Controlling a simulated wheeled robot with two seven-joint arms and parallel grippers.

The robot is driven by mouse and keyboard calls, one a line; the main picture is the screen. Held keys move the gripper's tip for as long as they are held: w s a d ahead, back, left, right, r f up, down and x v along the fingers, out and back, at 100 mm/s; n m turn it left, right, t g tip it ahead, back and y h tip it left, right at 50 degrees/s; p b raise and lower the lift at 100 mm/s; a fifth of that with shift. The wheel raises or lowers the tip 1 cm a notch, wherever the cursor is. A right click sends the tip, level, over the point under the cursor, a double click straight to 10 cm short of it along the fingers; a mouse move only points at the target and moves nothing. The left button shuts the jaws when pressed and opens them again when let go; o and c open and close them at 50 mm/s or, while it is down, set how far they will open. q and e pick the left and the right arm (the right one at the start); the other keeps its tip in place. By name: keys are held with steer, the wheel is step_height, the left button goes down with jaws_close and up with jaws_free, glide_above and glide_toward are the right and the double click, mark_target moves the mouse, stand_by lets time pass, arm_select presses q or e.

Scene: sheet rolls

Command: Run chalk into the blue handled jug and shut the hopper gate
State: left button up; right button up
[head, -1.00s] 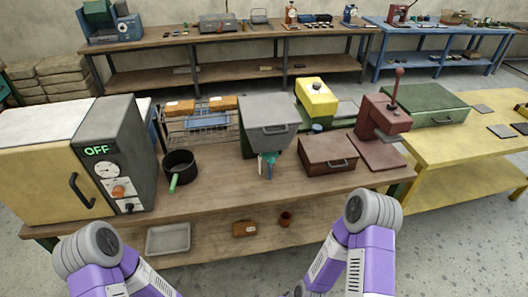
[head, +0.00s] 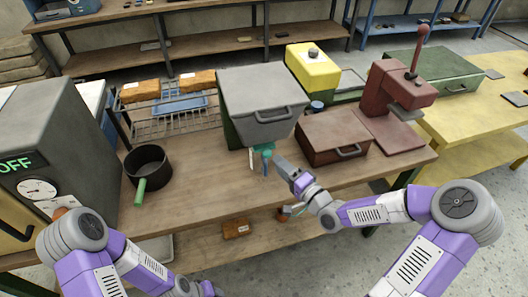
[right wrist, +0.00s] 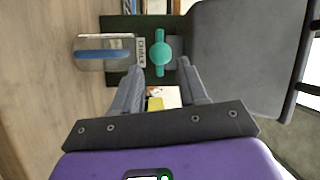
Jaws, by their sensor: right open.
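The grey hopper (head: 262,100) stands at the middle of the wooden bench. A teal gate handle (head: 264,149) is under its front. In the right wrist view the teal handle (right wrist: 161,52) lies just beyond the fingertips, beside a "CHALK" label (right wrist: 141,52). The clear jug with a blue handle (right wrist: 103,53) shows beside the label; in the head view only its small blue handle (head: 266,166) is clear, below the gate. Its contents cannot be told. My right gripper (head: 281,164) is open and empty, just right of the gate and jug.
A black pot (head: 148,168) with a green handle stands left of the hopper. A dark red box (head: 330,138) and a red press (head: 400,90) stand right. A wire rack (head: 175,118) is behind left. The bench front between pot and hopper is clear.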

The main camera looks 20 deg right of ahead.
mark_target(266, 154)
steer(key=b+x, duration=0.1)
steer(key=x, duration=0.6)
steer(key=shift+b, duration=0.3)
jaws_close()
